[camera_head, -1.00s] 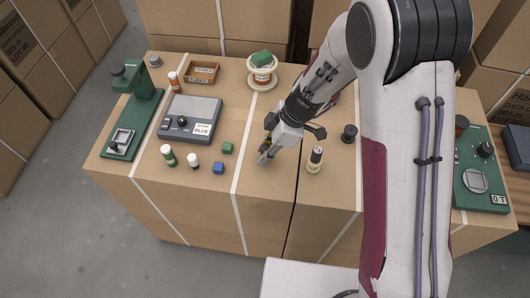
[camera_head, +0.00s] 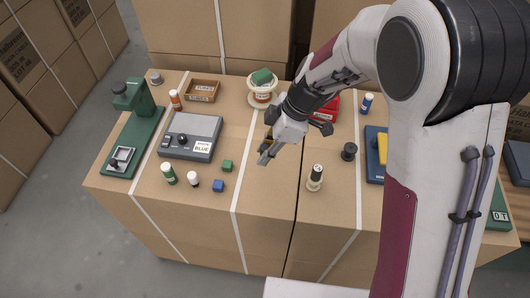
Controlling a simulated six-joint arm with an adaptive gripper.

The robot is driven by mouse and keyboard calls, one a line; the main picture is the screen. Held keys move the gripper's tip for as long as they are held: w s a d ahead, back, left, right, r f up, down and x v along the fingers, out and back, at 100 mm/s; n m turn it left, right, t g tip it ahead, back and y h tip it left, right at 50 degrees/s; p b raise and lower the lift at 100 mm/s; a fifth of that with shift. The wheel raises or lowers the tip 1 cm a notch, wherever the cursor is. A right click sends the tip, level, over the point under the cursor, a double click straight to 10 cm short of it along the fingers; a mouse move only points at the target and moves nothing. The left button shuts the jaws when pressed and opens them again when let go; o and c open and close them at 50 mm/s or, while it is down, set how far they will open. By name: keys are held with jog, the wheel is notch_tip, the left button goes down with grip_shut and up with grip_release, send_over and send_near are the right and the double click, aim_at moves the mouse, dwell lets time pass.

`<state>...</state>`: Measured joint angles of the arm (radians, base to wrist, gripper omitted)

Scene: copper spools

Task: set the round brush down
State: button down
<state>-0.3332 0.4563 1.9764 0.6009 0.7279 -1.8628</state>
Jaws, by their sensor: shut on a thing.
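My gripper (camera_head: 266,153) points down over the middle of the cardboard box top (camera_head: 255,200), left of the dark seam. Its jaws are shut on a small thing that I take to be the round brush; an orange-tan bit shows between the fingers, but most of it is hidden. I cannot tell whether it touches the cardboard. A green cube (camera_head: 227,166) and a blue cube (camera_head: 218,186) lie to the left of the gripper. A pale spool with a dark top (camera_head: 315,178) stands to the right.
A grey device labelled BLUE (camera_head: 192,137) and a green stand (camera_head: 133,145) are at left. A cream spool with a green block (camera_head: 262,88) stands behind. A black spool (camera_head: 348,151), a red box (camera_head: 327,107) and a blue tray (camera_head: 374,170) are at right. The front middle is clear.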

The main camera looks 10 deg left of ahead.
jog(key=shift+m, duration=0.3)
dwell(0.5)
jog(key=shift+w+d+m+t, duration=0.15)
jog(key=shift+m+t, duration=0.15)
jog(key=shift+m, duration=0.3)
jog(key=shift+w+d+f+m+t, duration=0.3)
jog(key=shift+d+m+t, duration=0.1)
jog(key=shift+m, duration=0.6)
jog(key=w+d+r+m+t+h, duration=0.1)
jog(key=w+d+m+t+h, duration=0.1)
jog(key=d+m, duration=0.6)
jog(key=w+d+r+m+t+h, duration=0.1)
jog(key=d+m, duration=0.7)
jog(key=d, duration=0.8)
jog(key=shift+w+r+t+h, duration=0.4)
jog(key=shift+w+r+h, duration=0.3)
jog(key=shift+r, duration=0.05)
